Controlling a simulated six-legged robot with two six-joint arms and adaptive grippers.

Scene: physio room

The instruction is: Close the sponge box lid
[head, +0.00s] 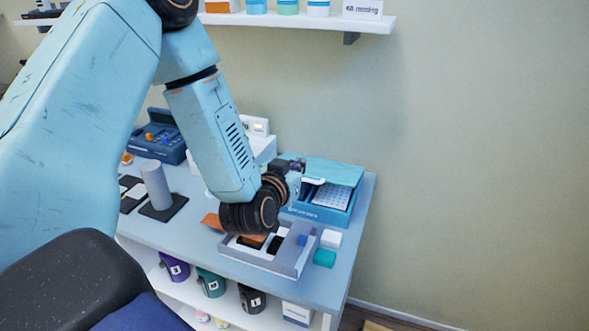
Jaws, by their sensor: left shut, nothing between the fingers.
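The sponge box (318,213) is a teal box at the right rear of the table. Its lid (335,171) is over the back part, and the front is open, showing a white dotted pad (331,196) inside. I cannot tell whether the lid is tilted or slid back. My left gripper (300,172) is shut and empty at the left side of the box, close to the lid; whether it touches is unclear. My wrist hides part of the box's left side. My right gripper is not in view.
A grey divided tray (277,262) stands in front of the box, with a white block (331,238) and a green block (325,258) beside it. A blue case (160,140) and grey cylinder (156,185) are left. A shelf (300,20) hangs above. The wall is close behind.

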